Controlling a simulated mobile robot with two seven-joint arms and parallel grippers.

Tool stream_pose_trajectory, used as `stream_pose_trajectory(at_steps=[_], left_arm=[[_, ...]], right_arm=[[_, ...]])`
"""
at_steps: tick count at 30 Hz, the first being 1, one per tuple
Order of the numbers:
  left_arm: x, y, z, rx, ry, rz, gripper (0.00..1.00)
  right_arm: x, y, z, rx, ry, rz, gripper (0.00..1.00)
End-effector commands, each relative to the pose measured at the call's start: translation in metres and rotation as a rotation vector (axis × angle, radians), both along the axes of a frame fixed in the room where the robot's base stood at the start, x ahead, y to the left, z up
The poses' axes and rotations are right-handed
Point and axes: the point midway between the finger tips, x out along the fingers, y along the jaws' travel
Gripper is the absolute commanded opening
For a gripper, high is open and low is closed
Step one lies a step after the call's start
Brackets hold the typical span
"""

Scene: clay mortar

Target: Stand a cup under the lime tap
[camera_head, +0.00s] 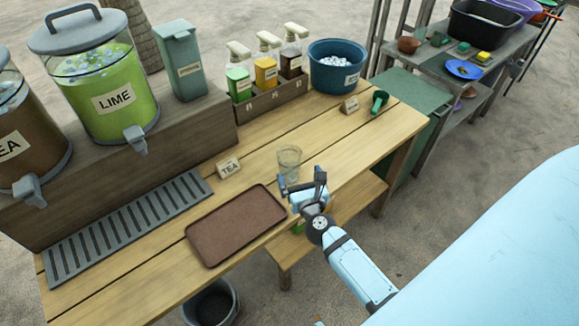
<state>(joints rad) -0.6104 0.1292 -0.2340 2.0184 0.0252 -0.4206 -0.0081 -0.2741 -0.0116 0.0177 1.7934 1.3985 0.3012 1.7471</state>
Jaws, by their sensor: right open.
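A clear cup (289,158) stands upright on the wooden counter, behind the right corner of the brown tray. The lime dispenser (92,75) holds green liquid and stands on a raised wooden shelf at the left. Its grey lime tap (136,138) juts out over the slotted drip tray (125,228); no cup stands under it. My right gripper (301,184) is open just in front of the cup, overlapping its lower part in the picture. I cannot tell whether its fingers touch the cup. My left gripper is not in view.
The brown tray (236,224) lies empty between cup and drip tray. A TEA sign (229,168) stands left of the cup. The tea dispenser (28,120), bottle caddy (270,98), blue ice tub (336,68) and green scoop (378,101) line the back and right.

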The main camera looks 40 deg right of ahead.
Motion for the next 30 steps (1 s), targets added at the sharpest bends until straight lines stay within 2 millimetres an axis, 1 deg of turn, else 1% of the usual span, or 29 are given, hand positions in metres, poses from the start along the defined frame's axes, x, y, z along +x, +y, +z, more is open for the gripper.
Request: stream_pose_trajectory(at_steps=[1, 4, 7, 12, 18, 21, 24, 30], left_arm=[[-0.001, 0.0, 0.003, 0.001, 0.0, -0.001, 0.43], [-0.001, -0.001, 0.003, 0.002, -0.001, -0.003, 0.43], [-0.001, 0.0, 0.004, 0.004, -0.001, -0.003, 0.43], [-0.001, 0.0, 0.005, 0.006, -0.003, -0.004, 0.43], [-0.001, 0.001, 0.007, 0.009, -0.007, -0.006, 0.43], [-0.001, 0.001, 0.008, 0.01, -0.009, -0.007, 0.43], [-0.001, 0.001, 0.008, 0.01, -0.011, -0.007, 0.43], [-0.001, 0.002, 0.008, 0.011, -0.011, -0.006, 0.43]], right_arm=[[0.011, -0.004, 0.003, -0.002, -0.002, 0.0, 1.0], [0.027, -0.009, 0.002, -0.003, -0.001, 0.001, 1.0], [0.037, -0.012, 0.001, -0.003, 0.0, 0.001, 1.0], [0.047, -0.015, 0.0, -0.003, 0.0, 0.002, 1.0], [0.076, -0.024, -0.003, -0.004, 0.0, 0.003, 1.0], [0.087, -0.027, -0.004, -0.003, 0.0, 0.003, 1.0], [0.092, -0.029, -0.004, -0.002, 0.0, 0.003, 1.0], [0.092, -0.029, -0.005, -0.002, 0.001, 0.003, 1.0]])
